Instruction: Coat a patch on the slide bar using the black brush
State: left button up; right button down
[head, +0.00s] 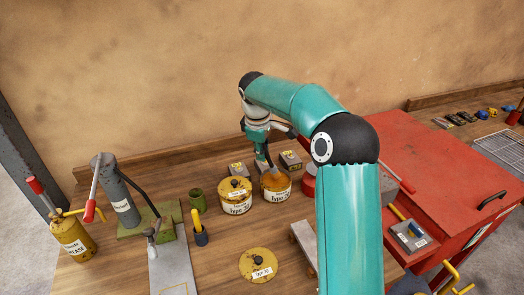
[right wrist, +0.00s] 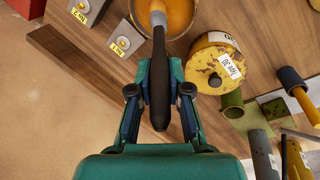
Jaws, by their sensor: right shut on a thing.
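My right gripper (head: 264,150) is over the back of the bench, pointing down, and is shut on the black brush. In the right wrist view the brush's black handle (right wrist: 160,105) lies between the fingers. Its grey lower end (right wrist: 158,12) reaches into an open yellow tin (head: 276,190) of orange-brown stuff; the bristles are hidden. A long flat grey bar (head: 172,268) at the front left may be the slide bar. Another grey piece (head: 304,242) lies partly behind my right arm; I cannot tell which is the slide bar. My left gripper is not in view.
A lidded yellow tin (head: 236,197) stands left of the open one. A loose yellow lid (head: 258,265) lies in front. A green cup (head: 197,199), a yellow-handled tool (head: 199,228) and a grease can (head: 73,238) stand left. A red cabinet (head: 430,155) is right.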

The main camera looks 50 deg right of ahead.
jog(key=shift+w+d+p+v, duration=0.1)
jog(key=shift+d+p+v, duration=0.15)
jog(key=shift+p+v, duration=0.7)
jog(key=shift+w+d+p+v, duration=0.1)
jog(key=shift+d+p+v, duration=0.1)
jog(key=shift+p+v, duration=0.75)
jog(key=shift+w+d+p+v, duration=0.1)
jog(key=shift+d+p+v, duration=0.15)
jog(key=shift+p+v, duration=0.7)
jog(key=shift+a+r, duration=0.1)
jog(key=shift+r, duration=0.3)
jog(key=shift+s, duration=0.1)
